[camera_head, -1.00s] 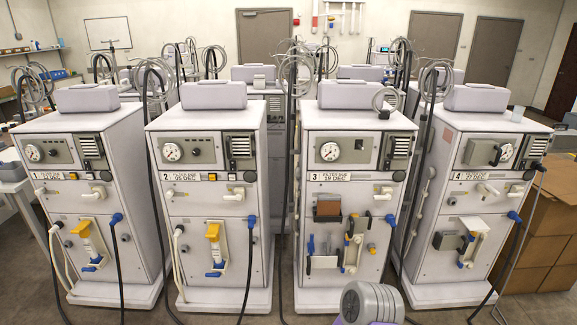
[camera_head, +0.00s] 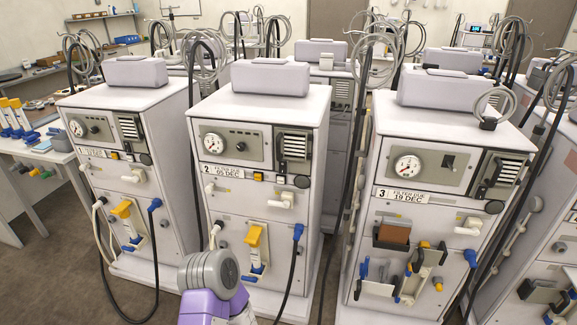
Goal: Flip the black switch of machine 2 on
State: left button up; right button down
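Machine 2 (camera_head: 268,125) stands upright in the middle-left of the head view, a white cabinet with a grey lid box, a round gauge and a "2 FILTER DUE 05 DEC" label (camera_head: 222,171). Right of the label are a small orange-lit switch (camera_head: 258,177) and a small black switch-like part (camera_head: 280,180); a round black knob (camera_head: 302,181) is at the panel's right edge. The pieces are too small to tell the switch position. A purple and grey link of my arm covers part of the machine's lower front. Neither gripper shows.
Machine 1 (camera_head: 140,180) stands to the left and machine 3 (camera_head: 430,165) close to the right, with narrow gaps. Dark hoses (camera_head: 293,270) hang at the fronts. A white table (camera_head: 40,155) with yellow-and-blue items is at far left. Grey floor is free at lower left.

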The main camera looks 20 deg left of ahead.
aim_at(283, 165)
jog(key=u, duration=0.6)
jog(key=i, duration=0.8)
jog(key=u, duration=0.75)
